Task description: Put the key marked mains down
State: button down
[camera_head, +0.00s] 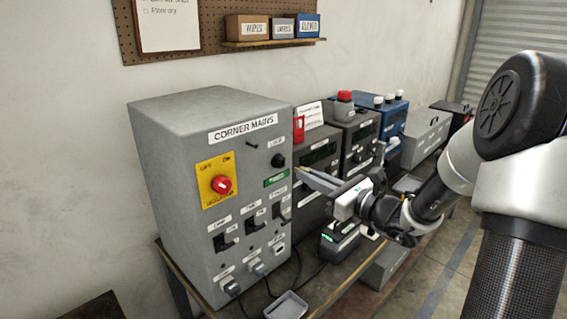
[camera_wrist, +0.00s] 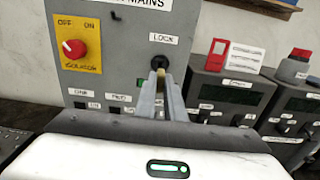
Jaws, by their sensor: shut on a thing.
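My gripper (camera_head: 302,173) is shut on a small brass-coloured thing, which looks like the key (camera_wrist: 160,73); any mark on it is too small to read. The fingers point at the grey cabinet labelled CORNER MAINS (camera_head: 165,150). The key is just in front of the round black lock (camera_head: 278,160), labelled LOCK in the wrist view (camera_wrist: 160,62). I cannot tell whether the key tip touches the lock. A shallow grey dish (camera_head: 287,306) is low on the bench in front of the cabinet and looks empty.
The cabinet has a red knob on a yellow plate (camera_head: 220,185) and several switches with plugs below. Dark instrument boxes (camera_head: 318,155) and a blue box (camera_head: 395,115) stand to the right. A green-lit device (camera_head: 338,240) and cables lie on the bench.

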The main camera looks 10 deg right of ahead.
jog(key=s+a+f+h+p, duration=0.1)
jog(key=s+f, duration=0.3)
jog(key=f, duration=0.3)
jog(key=s+a+f+m+t+p, duration=0.1)
jog(key=s+f, duration=0.4)
jog(key=f, duration=0.3)
jog(key=shift+a+f+h, duration=0.2)
jog(key=shift+a+h, duration=0.05)
jog(key=shift+h, duration=0.15)
jog(key=shift+w, duration=0.1)
